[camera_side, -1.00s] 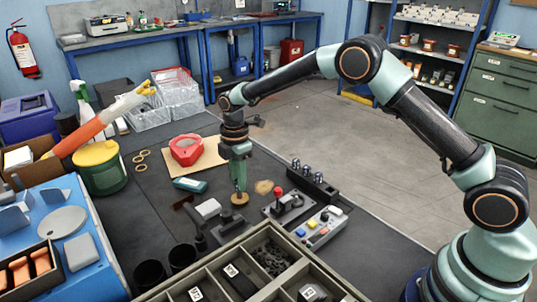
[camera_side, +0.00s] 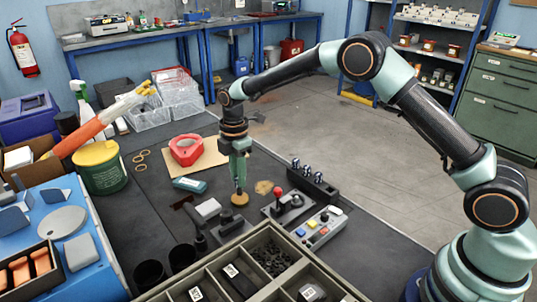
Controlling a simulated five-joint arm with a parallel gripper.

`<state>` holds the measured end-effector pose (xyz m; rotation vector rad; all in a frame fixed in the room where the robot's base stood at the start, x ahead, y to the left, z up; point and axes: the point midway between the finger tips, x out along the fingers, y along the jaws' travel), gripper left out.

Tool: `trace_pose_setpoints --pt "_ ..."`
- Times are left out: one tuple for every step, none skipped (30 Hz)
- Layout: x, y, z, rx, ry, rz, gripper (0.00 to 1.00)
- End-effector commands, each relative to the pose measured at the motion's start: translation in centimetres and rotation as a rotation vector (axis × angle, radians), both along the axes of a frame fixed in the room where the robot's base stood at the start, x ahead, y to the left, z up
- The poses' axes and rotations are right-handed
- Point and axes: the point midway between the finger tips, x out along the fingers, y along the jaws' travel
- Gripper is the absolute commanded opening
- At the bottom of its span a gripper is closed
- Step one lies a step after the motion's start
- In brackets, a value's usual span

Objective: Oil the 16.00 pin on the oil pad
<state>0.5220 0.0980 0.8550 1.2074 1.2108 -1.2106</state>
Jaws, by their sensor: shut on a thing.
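My gripper (camera_side: 239,183) points down over the dark bench mat, its jaws shut. What it holds is too small to make out, so I cannot read a 16.00 mark. Its tip is at a round tan pad (camera_side: 240,199), which looks like the oil pad. I cannot tell whether the held thing touches the pad. A black block (camera_side: 312,186) with several upright pins stands to the right.
A fixture with a red knob (camera_side: 278,192) and a button box (camera_side: 320,228) stand right of the pad. A grey-topped block (camera_side: 208,208) is close on its left. A divided tray (camera_side: 203,272) fills the front.

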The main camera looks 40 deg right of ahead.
Motion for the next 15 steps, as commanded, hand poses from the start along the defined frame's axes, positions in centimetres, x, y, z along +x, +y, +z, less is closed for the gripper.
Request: trace_pose_setpoints --pt "0.1 0.0 0.5 0.001 -0.004 0.0 0.0" --pt "0.1 0.0 0.7 0.001 -0.003 0.0 0.0" --pt "0.1 0.0 1.0 0.001 -0.003 0.0 0.0" --pt "0.1 0.0 1.2 0.001 -0.003 0.0 0.0" --pt "0.1 0.0 1.5 0.001 -0.003 0.0 0.0" --pt "0.1 0.0 1.8 0.001 -0.004 0.0 0.0" --pt "0.1 0.0 2.0 0.001 -0.005 0.0 0.0" --pt "0.1 0.0 2.2 0.001 -0.005 0.0 0.0" --pt "0.1 0.0 2.5 0.001 -0.004 0.0 0.0" --pt "0.1 0.0 2.8 0.001 -0.004 0.0 0.0" --pt "0.1 0.0 3.0 0.001 -0.005 0.0 0.0" --pt "0.1 0.0 3.2 0.001 -0.005 0.0 0.0" --pt "0.1 0.0 3.5 0.001 -0.005 0.0 0.0" --pt "0.1 0.0 3.7 0.001 -0.005 0.0 0.0" --pt "0.1 0.0 4.0 0.001 -0.005 0.0 0.0"
